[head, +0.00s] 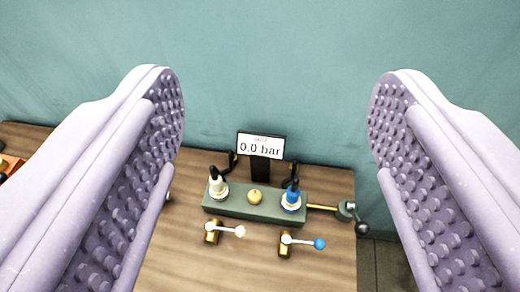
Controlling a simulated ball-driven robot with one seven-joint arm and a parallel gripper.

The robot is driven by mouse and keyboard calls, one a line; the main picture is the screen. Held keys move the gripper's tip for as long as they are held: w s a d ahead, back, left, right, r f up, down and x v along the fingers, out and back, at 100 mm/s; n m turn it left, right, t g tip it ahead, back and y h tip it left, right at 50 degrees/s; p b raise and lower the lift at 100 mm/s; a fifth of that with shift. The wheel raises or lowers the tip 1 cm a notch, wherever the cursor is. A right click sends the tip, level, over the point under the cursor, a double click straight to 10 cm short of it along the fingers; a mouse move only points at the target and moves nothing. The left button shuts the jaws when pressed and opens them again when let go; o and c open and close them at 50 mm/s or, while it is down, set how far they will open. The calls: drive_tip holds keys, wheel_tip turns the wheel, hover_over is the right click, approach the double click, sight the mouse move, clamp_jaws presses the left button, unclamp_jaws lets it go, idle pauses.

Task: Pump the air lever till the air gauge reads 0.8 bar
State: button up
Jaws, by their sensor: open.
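The gauge display (261,146) stands upright behind the green block and reads 0.0 bar; its small top label is too small to read. A brass rod leaves the block's right end to a joint with a short lever ending in a black ball (362,228), at the table's right edge; this looks like the air lever. In the picture the block, gauge and black ball lie between and below the fingers; nothing is touched.
The green block (240,207) carries a white fitting (217,187), a brass knob (255,196) and a blue fitting (291,197). In front are brass valves with a white-ball handle (240,231) and a blue-ball handle (319,244). The wooden table (190,268) is bare at front; a teal wall stands behind.

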clamp_jaws()
idle(1.6)
